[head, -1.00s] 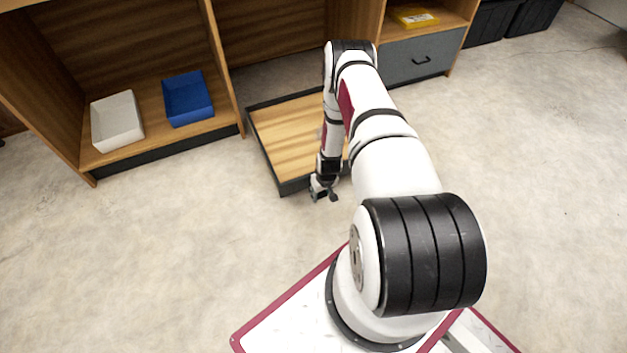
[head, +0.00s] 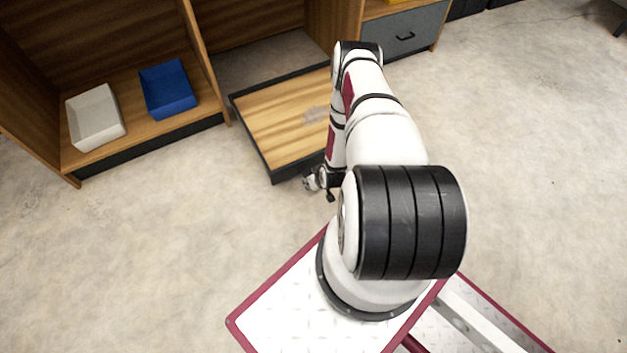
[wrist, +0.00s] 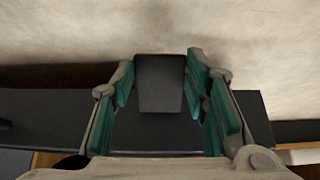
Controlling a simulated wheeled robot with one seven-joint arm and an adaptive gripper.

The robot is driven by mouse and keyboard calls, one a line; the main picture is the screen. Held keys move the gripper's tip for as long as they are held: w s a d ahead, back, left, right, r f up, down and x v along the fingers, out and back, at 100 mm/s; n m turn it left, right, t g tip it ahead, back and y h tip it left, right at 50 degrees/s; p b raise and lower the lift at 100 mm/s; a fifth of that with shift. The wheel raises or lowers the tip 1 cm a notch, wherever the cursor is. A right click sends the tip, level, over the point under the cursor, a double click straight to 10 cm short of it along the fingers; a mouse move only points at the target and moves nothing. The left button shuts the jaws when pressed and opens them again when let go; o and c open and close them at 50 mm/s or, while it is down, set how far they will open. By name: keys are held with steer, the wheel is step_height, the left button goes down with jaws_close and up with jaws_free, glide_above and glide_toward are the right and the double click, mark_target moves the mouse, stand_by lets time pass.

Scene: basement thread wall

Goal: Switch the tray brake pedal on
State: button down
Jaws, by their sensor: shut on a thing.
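A dark pedal (wrist: 160,84) sits between the green-padded fingers of my gripper (wrist: 160,72) in the wrist view. It stands out from the dark edge of the tray. My gripper is shut on the pedal; the right pad lies close along it, and a narrow gap seems to show at the left. In the head view, the wooden tray (head: 280,125) with a dark rim sticks out from the shelf unit at floor level. My gripper (head: 318,188) is low at its front edge, and the pedal cannot be made out there.
A white bin (head: 95,117) and a blue bin (head: 168,90) stand on the low shelf at the left. A grey drawer front (head: 404,37) is at the back right. The concrete floor (head: 530,160) is open to the right and at the left front.

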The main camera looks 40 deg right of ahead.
steer(key=shift+w, duration=0.15)
steer(key=c, duration=0.9)
jaws_free()
steer(key=shift+r, duration=0.1)
steer(key=v, duration=1.2)
